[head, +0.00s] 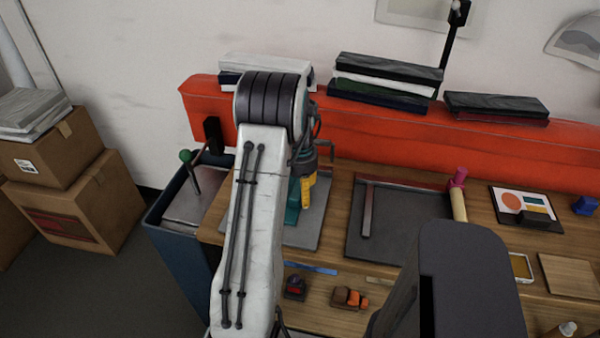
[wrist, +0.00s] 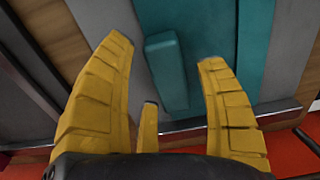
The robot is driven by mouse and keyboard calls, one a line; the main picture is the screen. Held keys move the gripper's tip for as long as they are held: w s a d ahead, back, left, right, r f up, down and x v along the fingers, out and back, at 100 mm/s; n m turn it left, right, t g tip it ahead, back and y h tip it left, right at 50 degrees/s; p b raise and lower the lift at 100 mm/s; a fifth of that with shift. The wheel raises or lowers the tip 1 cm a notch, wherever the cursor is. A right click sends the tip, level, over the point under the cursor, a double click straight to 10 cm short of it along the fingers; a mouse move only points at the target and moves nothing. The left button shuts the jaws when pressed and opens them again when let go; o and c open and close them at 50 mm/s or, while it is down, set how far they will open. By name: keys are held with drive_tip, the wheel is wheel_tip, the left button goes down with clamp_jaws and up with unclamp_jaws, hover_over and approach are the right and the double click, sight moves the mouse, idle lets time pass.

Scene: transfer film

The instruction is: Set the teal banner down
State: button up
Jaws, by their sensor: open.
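The teal banner (wrist: 258,40) lies flat on a grey panel (wrist: 297,50) in the wrist view, with a raised teal block (wrist: 166,68) on it. In the head view a strip of the banner (head: 292,214) shows beside my gripper, and my arm hides much of it. My gripper (wrist: 166,52) has yellow fingers spread apart on either side of the block, with visible space on both sides. It is open and holds nothing. The gripper (head: 307,190) points down over the grey panel (head: 316,232) in the head view.
A dark tray (head: 400,240) with a raised bar lies to the right on the wooden bench (head: 338,205). A pink-headed hammer (head: 458,195) is at its edge. A red back ledge (head: 400,140) holds stacked books. A blue bin (head: 185,245) stands left; toy vehicles (head: 348,297) sit on the lower front.

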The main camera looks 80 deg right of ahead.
wheel_tip(320, 180, up, 11)
drive_tip(key=b, duration=0.3)
drive_tip(key=w+a+r+n, duration=0.35)
drive_tip(key=w+a, duration=0.35)
drive_tip(key=w, duration=0.4)
drive_tip(key=w+a+r+n+t+h, duration=0.15)
drive_tip(key=w+a+n, duration=0.5)
drive_tip(key=a, duration=0.65)
drive_tip(key=w+a+n+t, duration=0.1)
drive_tip(key=a+n, duration=0.4)
drive_tip(key=a, duration=1.4)
drive_tip(key=shift+a+f+y, duration=0.3)
drive_tip(key=shift+f+y, duration=0.05)
drive_tip(key=shift+f, duration=0.05)
drive_tip(key=shift+o, duration=0.7)
drive_tip(key=s+a+f+n+t, duration=0.1)
drive_tip(key=s+a+f+n, duration=0.1)
drive_tip(key=a, duration=0.3)
drive_tip(key=shift+s+n+y, duration=0.3)
drive_tip(key=shift+s+n, duration=0.1)
drive_tip(key=shift+s, duration=0.3)
drive_tip(key=shift+o, duration=0.2)
drive_tip(key=shift+s+a+f, duration=0.2)
drive_tip(key=shift+a, duration=0.15)
